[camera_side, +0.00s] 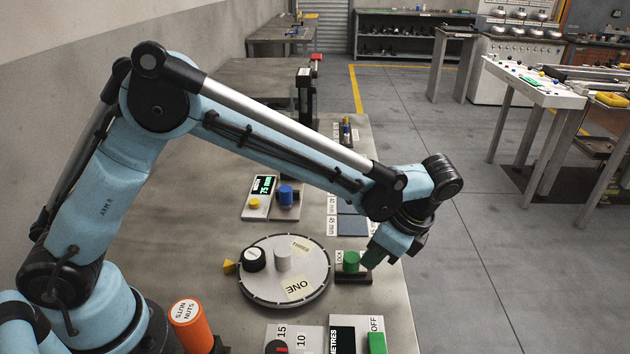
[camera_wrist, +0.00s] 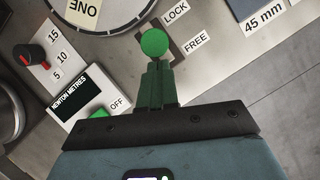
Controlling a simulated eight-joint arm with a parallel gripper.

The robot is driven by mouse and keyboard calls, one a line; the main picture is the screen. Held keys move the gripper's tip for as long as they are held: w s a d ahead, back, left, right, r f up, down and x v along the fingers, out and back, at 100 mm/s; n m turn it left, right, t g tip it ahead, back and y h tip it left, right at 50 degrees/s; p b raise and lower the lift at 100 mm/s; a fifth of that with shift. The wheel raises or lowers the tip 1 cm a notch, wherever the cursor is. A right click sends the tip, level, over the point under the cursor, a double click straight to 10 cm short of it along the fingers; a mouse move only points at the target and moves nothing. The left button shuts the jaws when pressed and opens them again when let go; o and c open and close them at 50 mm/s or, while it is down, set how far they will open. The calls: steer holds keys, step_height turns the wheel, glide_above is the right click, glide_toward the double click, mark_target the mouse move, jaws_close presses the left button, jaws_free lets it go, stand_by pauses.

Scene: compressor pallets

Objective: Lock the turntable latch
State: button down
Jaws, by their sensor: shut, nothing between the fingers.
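The turntable (camera_side: 262,291) is a round pale disc on the bench, with ONE and another label on it; its edge also shows at the top of the wrist view (camera_wrist: 128,18). The latch has a green knob (camera_side: 351,261) on a dark base at the turntable's right edge. In the wrist view the green knob (camera_wrist: 153,43) is just beyond my fingertips, beside the LOCK (camera_wrist: 175,12) and FREE (camera_wrist: 196,42) labels. I cannot tell which setting the latch is in. My gripper (camera_side: 372,262) is shut and empty, close to the knob's right side; contact is unclear. My shut fingertips (camera_wrist: 156,68) point at the knob.
A torque panel (camera_side: 294,339) with a dial, display and green OFF button (camera_side: 377,343) is in front. Open floor lies to the right.

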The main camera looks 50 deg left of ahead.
steer(key=shift+s+a, duration=0.1)
steer(key=shift+s+a, duration=0.7)
steer(key=shift+a, duration=0.3)
